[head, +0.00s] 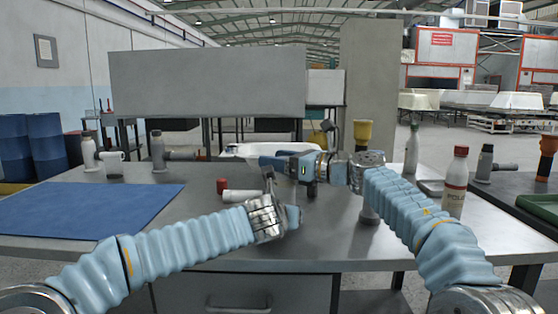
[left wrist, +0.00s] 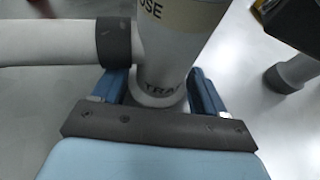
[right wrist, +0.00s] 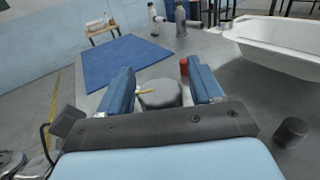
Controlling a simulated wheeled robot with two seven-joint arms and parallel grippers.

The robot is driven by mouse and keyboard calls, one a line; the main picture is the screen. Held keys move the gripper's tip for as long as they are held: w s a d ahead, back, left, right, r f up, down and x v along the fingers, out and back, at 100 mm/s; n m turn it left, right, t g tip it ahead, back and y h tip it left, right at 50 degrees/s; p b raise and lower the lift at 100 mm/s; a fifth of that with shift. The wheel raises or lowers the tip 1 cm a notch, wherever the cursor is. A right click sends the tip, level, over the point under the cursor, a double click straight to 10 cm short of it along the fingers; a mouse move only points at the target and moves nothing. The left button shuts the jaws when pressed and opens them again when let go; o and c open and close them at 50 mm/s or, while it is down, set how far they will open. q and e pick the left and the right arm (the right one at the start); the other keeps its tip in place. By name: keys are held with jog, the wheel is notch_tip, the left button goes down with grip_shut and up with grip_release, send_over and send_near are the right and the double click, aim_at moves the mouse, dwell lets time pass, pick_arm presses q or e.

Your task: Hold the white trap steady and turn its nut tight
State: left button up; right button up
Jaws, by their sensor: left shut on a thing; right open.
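The white trap (left wrist: 170,55) stands upright in the left wrist view, with lettering on its body and a side pipe (left wrist: 45,43) running left. A dark ringed nut (left wrist: 113,42) sits where the pipe meets the body. My left gripper (left wrist: 158,90) is shut on the lower body. In the head view my left gripper (head: 275,190) hides most of the trap; a white pipe-like piece (head: 243,196) shows to its left. My right gripper (right wrist: 165,85) is open, its fingers either side of a grey round part (right wrist: 160,94); whether they touch it I cannot tell.
A red cylinder (head: 221,186) stands close by. A blue mat (head: 95,208) covers the left of the table. A white tub (right wrist: 275,42) lies behind. A red-capped bottle (head: 455,182) stands at the right. A dark cylinder (right wrist: 291,132) stands near my right gripper.

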jog(key=c, duration=1)
jog(key=shift+n+g+y, duration=0.4)
jog(key=shift+n+g, duration=0.1)
jog(key=shift+g, duration=0.2)
jog(key=shift+s+n+g, duration=0.1)
jog(key=shift+n+g, duration=0.2)
jog(key=shift+g, duration=0.1)
jog(key=o, duration=1)
jog(key=v, duration=1.2)
jog(key=shift+f, duration=0.2)
